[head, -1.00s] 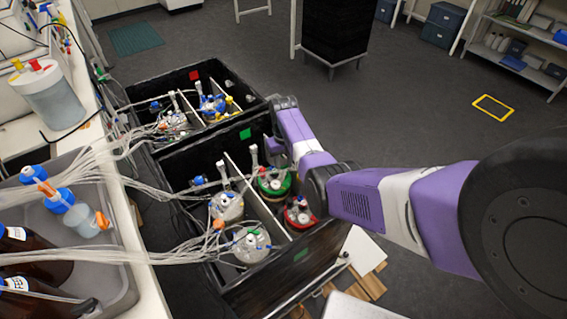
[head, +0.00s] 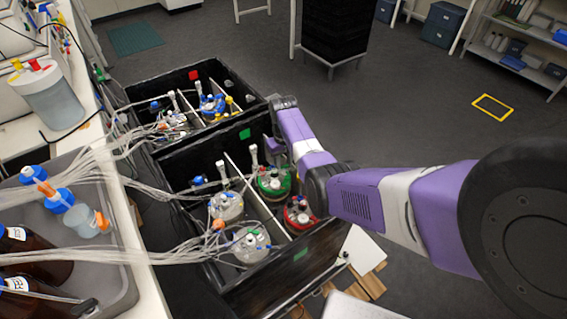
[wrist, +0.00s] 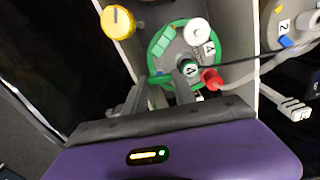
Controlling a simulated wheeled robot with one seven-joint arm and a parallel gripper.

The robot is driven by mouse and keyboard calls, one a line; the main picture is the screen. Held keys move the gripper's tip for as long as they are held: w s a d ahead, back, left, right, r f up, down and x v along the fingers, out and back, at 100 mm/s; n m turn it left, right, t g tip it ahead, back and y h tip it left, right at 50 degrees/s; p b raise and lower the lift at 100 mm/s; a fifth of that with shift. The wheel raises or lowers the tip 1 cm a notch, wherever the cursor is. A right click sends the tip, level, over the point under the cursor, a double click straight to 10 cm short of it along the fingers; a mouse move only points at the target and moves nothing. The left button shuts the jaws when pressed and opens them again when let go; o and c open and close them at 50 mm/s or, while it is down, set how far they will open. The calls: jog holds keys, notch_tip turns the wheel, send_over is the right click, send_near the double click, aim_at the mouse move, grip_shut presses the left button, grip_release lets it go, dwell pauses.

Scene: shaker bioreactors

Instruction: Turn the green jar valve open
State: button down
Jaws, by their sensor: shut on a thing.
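The jar with the green lid (head: 273,181) stands in the near black box, beside the red-lidded jar (head: 299,215). In the wrist view the green lid (wrist: 158,47) carries white caps marked 4, a green block and a red fitting. My gripper (wrist: 163,82) is over the edge of this lid, its two grey fingers reaching down to it. It is shut on the green jar valve, which the fingers mostly hide. How far the valve is turned cannot be seen. In the head view my gripper (head: 269,146) is mostly hidden by my arm.
Clear-lidded jars (head: 250,244) stand across a white divider (head: 247,183). Tubes (head: 150,182) run from the bench on the left into the boxes. The far box holds a blue-lidded jar (head: 211,106). Open floor lies to the right.

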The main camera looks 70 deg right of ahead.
jog(key=shift+s+a+f, duration=0.15)
jog(key=shift+a+f, duration=0.05)
jog(key=c, duration=1)
grip_release()
notch_tip(320, 180, up, 7)
jog(key=p, duration=0.6)
jog(key=shift+d+f, duration=0.1)
jog(key=shift+d, duration=0.05)
jog(key=shift+r, duration=1.3)
jog(key=shift+r, duration=0.1)
notch_tip(320, 180, up, 8)
jog(key=b, duration=0.1)
jog(key=shift+f, duration=0.2)
